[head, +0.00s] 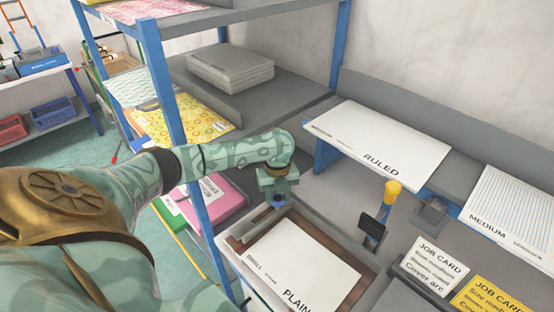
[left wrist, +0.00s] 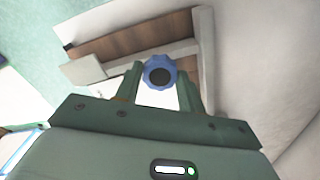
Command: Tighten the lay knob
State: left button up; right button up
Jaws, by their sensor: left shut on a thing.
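The lay knob (left wrist: 159,73) is a blue, scalloped knob with a dark centre, seen in the left wrist view. My left gripper (left wrist: 160,85) is shut on it, with one finger on each side. In the head view my left gripper (head: 278,198) points down at the back edge of a wooden tray (head: 236,243) that holds a white sheet marked PLAIN (head: 305,270). The knob is mostly hidden by the gripper there. My right gripper does not show in either view.
A blue shelf post (head: 190,150) stands close beside my left arm. A yellow-handled tool (head: 392,190) stands upright right of the tray. Stacks marked RULED (head: 380,140) and MEDIUM (head: 510,215) lie at the back right. Job cards (head: 436,264) stand at front right.

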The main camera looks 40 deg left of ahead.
aim_at(278, 198)
pick_arm(q)
jog(key=m+p, duration=0.1)
jog(key=m, duration=0.2)
jog(key=shift+m, duration=0.4)
jog(key=m, duration=0.4)
jog(key=shift+m, duration=0.3)
jog(key=o, duration=1)
notch_tip(278, 198, up, 16)
jog(key=p, duration=0.4)
jog(key=shift+r, duration=0.2)
